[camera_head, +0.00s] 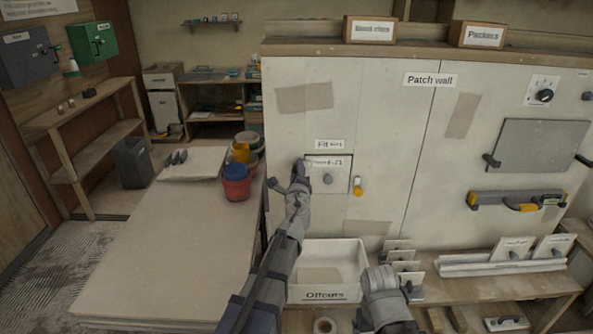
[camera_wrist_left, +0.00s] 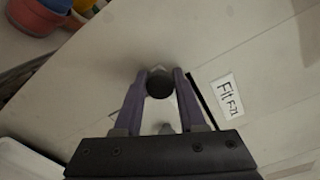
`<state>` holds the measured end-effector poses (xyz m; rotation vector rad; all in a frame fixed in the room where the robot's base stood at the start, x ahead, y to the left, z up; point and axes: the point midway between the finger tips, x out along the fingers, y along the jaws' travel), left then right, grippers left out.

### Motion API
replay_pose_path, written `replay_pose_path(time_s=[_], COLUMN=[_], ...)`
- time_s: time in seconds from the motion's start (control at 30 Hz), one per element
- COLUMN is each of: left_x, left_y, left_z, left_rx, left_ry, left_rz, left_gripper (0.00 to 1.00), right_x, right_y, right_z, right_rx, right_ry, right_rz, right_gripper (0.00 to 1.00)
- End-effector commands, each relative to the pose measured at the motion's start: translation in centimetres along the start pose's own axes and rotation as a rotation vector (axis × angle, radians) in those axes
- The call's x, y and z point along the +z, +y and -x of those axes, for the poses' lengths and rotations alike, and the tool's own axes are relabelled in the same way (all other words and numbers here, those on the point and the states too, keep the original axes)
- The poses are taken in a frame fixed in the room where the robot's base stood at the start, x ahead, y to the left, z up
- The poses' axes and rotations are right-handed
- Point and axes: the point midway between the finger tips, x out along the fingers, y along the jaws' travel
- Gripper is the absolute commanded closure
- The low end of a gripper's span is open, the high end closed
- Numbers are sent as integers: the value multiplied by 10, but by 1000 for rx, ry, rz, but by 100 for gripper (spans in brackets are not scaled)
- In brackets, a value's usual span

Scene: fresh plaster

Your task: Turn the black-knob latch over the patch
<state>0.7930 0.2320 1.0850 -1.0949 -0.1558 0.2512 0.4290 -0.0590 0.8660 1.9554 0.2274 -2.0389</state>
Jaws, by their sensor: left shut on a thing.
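The patch (camera_head: 341,182) is a pale square panel with a grey knob, set in the wall under a "Fit" label. My left gripper (camera_head: 300,179) is at the patch's left edge. In the left wrist view its purple fingers (camera_wrist_left: 160,88) are shut on the black knob (camera_wrist_left: 159,84) of the latch. The rest of that latch is mostly hidden by the gripper and arm. A yellow-ended latch (camera_head: 357,187) sits just right of the patch. My right gripper (camera_head: 383,290) is low in the head view, away from the patch; its fingers are unclear.
An offcuts bin (camera_head: 331,281) stands below the patch, with small panels (camera_head: 401,262) beside it. A table (camera_head: 150,240) with red and blue buckets (camera_head: 237,184) is at left. A level-like yellow-ended bar (camera_head: 500,198) hangs at right.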

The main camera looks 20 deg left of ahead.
Motion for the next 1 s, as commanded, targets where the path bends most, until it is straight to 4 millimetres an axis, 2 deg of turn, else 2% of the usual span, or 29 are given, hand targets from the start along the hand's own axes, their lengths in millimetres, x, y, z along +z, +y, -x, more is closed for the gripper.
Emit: replay_pose_path(time_s=[0.43,1.0], left_x=[-4,-5], left_y=[-1,1], left_z=[1,4], left_rx=[-4,-5], left_ry=[8,11], left_rz=[-267,-331], left_gripper=[100,100], right_x=[0,0], right_y=[0,0], right_z=[-1,-2], right_rx=[0,0], right_ry=[0,0], right_rz=[0,0], right_gripper=[11,11])
